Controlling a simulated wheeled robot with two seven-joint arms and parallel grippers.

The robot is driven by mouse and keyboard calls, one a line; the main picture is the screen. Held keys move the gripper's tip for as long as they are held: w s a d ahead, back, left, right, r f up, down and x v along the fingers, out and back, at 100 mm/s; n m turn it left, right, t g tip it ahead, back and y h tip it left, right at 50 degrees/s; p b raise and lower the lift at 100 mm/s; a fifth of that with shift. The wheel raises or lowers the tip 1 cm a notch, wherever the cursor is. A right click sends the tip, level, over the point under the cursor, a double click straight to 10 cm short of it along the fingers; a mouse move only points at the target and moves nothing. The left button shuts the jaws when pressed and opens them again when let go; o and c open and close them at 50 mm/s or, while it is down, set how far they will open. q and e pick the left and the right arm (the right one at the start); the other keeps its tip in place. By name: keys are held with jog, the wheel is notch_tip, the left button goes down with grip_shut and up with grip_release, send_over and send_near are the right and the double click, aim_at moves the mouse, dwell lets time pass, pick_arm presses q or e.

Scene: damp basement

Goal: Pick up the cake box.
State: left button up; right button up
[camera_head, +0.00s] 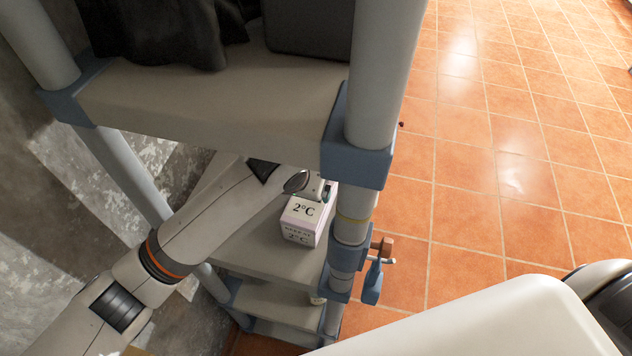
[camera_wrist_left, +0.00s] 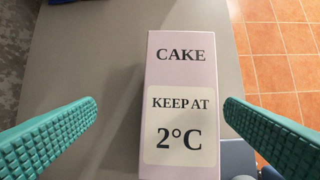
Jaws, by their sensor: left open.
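The cake box (camera_head: 303,218) is a small pale pink carton with a cream label. It stands on a middle shelf (camera_head: 262,250) of a grey shelf unit, near the right post. In the left wrist view the cake box (camera_wrist_left: 182,70) shows the words CAKE, KEEP AT and 2°C. My left gripper (camera_wrist_left: 162,106) is open, with its green ribbed fingers apart on either side of the box; neither visibly touches it. In the head view my left gripper (camera_head: 322,190) is at the far side of the box, mostly hidden by my wrist and the post. My right gripper is not in view.
An upper shelf (camera_head: 200,110) with dark items overhangs my left arm. A thick post (camera_head: 352,210) with blue joints stands right of the box. A clamp-like thing (camera_head: 374,275) hangs outside the post. The tiled floor (camera_head: 500,150) at right is clear.

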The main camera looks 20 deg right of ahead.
pick_arm(q)
jog(key=shift+s+d+r+g, duration=0.1)
jog(key=shift+s+d+g, duration=0.2)
jog(key=shift+s+d, duration=0.45)
jog(key=shift+s, duration=0.05)
jog(key=shift+d+f, duration=0.15)
jog(key=shift+f, duration=0.35)
jog(key=shift+p+x, duration=0.5)
jog(key=shift+x, duration=0.3)
jog(key=x, duration=0.2)
jog(key=p+x, duration=0.1)
jog(key=x, duration=0.1)
jog(key=shift+w+f, duration=0.1)
jog(key=shift+w, duration=0.35)
jog(key=shift+w+d+f, duration=0.1)
jog(key=shift+f, duration=0.15)
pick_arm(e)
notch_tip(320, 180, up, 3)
pick_arm(q)
jog(key=shift+c, duration=0.5)
